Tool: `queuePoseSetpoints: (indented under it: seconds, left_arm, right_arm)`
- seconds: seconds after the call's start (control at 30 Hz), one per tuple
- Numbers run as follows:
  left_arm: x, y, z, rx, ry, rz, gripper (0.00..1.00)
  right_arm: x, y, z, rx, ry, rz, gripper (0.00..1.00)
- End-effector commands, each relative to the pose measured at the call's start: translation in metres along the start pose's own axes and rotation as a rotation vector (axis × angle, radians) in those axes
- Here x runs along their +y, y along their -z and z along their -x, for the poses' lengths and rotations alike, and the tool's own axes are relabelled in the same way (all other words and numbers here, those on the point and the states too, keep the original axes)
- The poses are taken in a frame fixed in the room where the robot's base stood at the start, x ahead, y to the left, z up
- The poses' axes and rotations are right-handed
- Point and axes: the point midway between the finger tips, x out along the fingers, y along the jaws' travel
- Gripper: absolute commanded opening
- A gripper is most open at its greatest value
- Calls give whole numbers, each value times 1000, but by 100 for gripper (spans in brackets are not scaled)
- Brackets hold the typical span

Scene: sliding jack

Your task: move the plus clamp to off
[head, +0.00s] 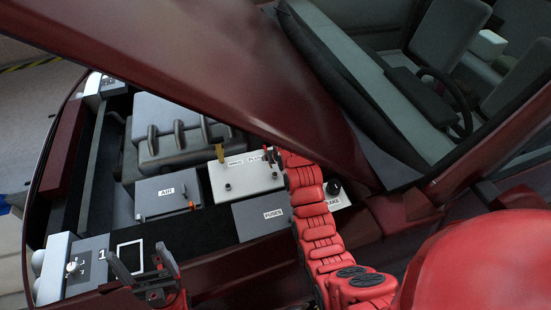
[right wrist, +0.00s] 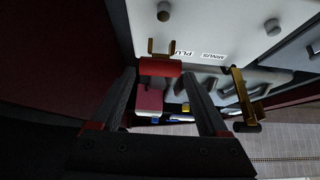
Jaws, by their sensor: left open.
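The plus clamp (right wrist: 160,66) has a red body and brass prongs and shows in the right wrist view beside the partly covered PLUS label (right wrist: 184,53). Its prongs point toward a round battery post (right wrist: 163,12), with a visible gap between them. My right gripper (right wrist: 160,74) is open, its dark fingers on either side of the red body; contact is not clear. In the head view my right gripper (head: 272,157) is at the battery's (head: 250,180) back right, mostly hiding the clamp. My left gripper (head: 143,269) is open and empty at the bay's front edge.
The brass minus clamp (head: 217,155) stands left of the plus side, and also shows in the right wrist view (right wrist: 245,98). The raised hood (head: 200,75) hangs close above. The AIR box (head: 168,196) and FUSES box (head: 262,215) flank the battery.

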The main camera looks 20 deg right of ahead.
Motion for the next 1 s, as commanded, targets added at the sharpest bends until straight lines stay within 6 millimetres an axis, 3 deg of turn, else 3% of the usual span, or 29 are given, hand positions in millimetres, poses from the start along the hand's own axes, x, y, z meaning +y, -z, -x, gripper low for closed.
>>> queuePoseSetpoints:
  seconds: [0.37, 0.57, 1.0]
  left_arm:
    - [0, 0, 0, 0, 0, 0, 90]
    - [0, 1, -4, 0, 0, 0, 90]
    - [-1, 2, -15, 0, 0, 0, 90]
  right_arm:
    - [0, -2, 0, -5, -1, 0, 90]
    - [0, -2, 16, 0, 0, 0, 90]
    - [0, -73, 69, -4, -2, 0, 90]
